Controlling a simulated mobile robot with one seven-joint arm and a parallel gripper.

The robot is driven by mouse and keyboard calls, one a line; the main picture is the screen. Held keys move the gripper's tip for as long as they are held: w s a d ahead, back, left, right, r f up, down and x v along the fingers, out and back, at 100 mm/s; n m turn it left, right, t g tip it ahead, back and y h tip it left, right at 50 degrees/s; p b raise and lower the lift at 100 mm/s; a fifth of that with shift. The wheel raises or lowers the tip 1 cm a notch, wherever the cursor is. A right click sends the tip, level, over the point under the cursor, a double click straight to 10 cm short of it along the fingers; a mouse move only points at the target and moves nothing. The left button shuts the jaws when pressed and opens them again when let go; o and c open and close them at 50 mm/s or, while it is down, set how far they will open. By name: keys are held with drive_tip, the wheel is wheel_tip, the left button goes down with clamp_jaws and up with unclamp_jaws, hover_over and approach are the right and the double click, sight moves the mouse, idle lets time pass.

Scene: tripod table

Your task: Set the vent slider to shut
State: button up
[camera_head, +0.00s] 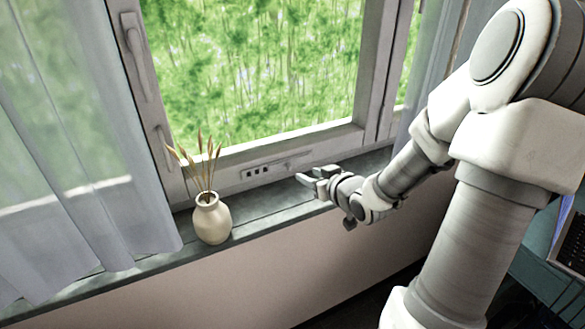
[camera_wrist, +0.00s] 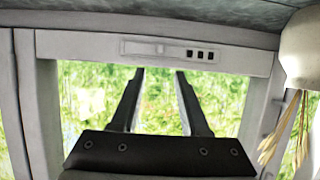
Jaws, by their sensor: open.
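The vent strip (camera_head: 275,168) is set in the lower rail of the window frame. Its dark square openings show at its left end, and a small slider knob (camera_head: 288,164) seems to sit right of them. In the wrist view, which is upside down, the vent strip (camera_wrist: 172,50) lies just beyond the fingertips, with three dark openings on the right and a pale knob (camera_wrist: 160,48) near its middle. My gripper (camera_head: 305,178) is open and empty, in front of the strip's right part above the sill. Its two fingers (camera_wrist: 158,71) point at the strip, apparently without touching it.
A cream vase (camera_head: 212,220) with dried stems stands on the sill (camera_head: 260,222) left of my gripper; it also shows in the wrist view (camera_wrist: 302,50). A sheer curtain (camera_head: 85,150) hangs at the left. The sill between vase and gripper is clear.

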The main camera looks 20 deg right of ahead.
sight(291, 166)
drive_tip(key=b+x, duration=0.2)
drive_tip(key=x, duration=0.8)
drive_tip(key=shift+w+f, duration=0.1)
drive_tip(key=shift+w, duration=0.25)
clamp_jaws()
idle(0.8)
